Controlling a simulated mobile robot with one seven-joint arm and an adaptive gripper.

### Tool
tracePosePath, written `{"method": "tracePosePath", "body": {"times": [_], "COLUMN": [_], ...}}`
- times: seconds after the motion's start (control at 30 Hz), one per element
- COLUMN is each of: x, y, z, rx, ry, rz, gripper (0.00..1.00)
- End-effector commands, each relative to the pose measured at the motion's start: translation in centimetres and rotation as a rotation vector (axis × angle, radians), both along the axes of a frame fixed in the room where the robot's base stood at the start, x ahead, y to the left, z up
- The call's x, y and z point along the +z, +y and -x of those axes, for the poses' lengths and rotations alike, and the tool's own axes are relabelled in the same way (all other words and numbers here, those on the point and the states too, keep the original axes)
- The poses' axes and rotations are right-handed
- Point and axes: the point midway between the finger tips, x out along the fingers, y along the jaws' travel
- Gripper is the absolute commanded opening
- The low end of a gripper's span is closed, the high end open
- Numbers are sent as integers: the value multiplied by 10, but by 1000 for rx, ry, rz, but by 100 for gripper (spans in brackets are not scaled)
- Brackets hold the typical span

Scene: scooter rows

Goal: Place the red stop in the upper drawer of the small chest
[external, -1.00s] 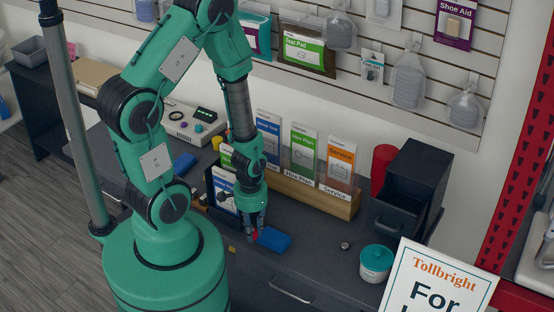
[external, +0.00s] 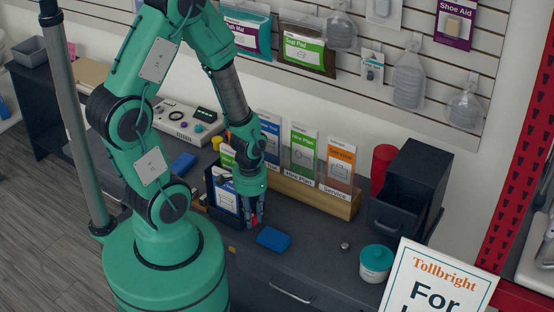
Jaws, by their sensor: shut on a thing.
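My gripper (external: 254,221) is shut on the red stop (external: 254,220), a small red piece showing between the fingertips. The fingers hide most of the stop. They point down above the dark counter, just behind a blue block. The small chest (external: 424,168) is dark and stands on the counter at the right. One drawer (external: 388,218) appears pulled out toward the front; it looks like the upper one. The drawer's inside is dark, and I cannot tell whether anything lies in it. My gripper is well to the left of the chest.
A blue block (external: 273,239), a small grey knob (external: 345,246) and a teal-lidded jar (external: 376,261) are on the counter (external: 315,252). A wooden card holder (external: 318,197) stands behind, between gripper and chest. A red cylinder (external: 383,168) is beside the chest. A sign (external: 437,285) stands in front.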

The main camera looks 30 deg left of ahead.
Motion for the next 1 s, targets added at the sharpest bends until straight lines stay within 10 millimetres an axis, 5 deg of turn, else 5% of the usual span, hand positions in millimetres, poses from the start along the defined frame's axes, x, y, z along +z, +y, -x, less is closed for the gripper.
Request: {"method": "tracePosePath", "body": {"times": [0.4,1.0], "x": [108,187], "y": [0,-5], "z": [-1,-7], "rx": [0,0], "ry": [-5,0], "rz": [1,0], "gripper": [4,4]}}
